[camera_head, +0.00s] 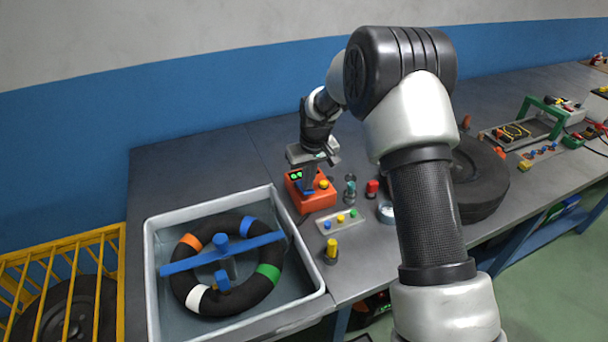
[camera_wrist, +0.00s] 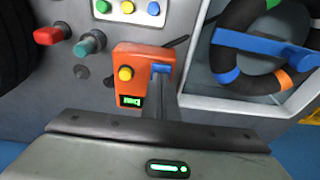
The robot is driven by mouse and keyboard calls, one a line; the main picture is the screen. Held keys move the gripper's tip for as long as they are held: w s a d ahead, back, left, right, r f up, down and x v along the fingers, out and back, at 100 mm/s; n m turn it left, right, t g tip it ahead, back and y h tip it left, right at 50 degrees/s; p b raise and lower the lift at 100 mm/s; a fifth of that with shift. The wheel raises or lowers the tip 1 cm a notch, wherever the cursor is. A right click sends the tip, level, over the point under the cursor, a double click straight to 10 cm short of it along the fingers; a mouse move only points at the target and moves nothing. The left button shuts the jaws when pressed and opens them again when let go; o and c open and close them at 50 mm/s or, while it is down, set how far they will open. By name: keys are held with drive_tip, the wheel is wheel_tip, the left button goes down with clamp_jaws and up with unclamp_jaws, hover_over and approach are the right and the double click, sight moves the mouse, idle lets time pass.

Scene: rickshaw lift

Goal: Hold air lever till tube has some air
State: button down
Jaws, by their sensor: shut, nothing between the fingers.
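The orange air box (camera_head: 318,200) stands on the grey bench, with a yellow knob, a small green-lit display and a blue lever (camera_wrist: 161,69). In the wrist view the orange box (camera_wrist: 140,58) sits just beyond my gripper. My gripper (camera_head: 308,180) is shut and points down at the lever side of the box. Its fingers are at or very near the blue lever; I cannot tell whether they touch it. The black tube (camera_head: 256,290) lies in the water tray, with orange, green and white bands and a blue bar across it. Its fullness cannot be judged.
The pale water tray (camera_head: 152,262) is left of the box. A panel of coloured buttons (camera_head: 331,222), a yellow-topped post (camera_head: 331,252) and a red knob (camera_head: 372,188) are near the box. A large tyre (camera_head: 482,180) lies right, partly behind my arm.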

drive_tip(key=shift+f+b, duration=0.4)
drive_tip(key=shift+f, duration=0.35)
idle(2.0)
drive_tip(key=shift+r+p, duration=1.8)
drive_tip(key=shift+r, duration=1.75)
drive_tip(key=shift+r, duration=0.1)
drive_tip(key=s+d+r+m+t, duration=0.1)
drive_tip(key=s+d+r, duration=0.4)
drive_tip(key=r, duration=0.4)
drive_tip(key=s+d+r+m+t, duration=0.1)
drive_tip(key=s+d+r, duration=0.1)
drive_tip(key=s+r, duration=0.7)
drive_tip(key=s+d+r+m, duration=0.1)
drive_tip(key=s+d+r, duration=0.1)
drive_tip(key=s, duration=0.8)
drive_tip(key=s+d+r+m+t, duration=0.1)
drive_tip(key=s+d+r, duration=0.1)
drive_tip(key=s, duration=0.9)
drive_tip(key=shift+s+d+r+m+t+h, duration=0.3)
drive_tip(key=shift+d+h, duration=0.1)
drive_tip(key=shift+d, duration=0.4)
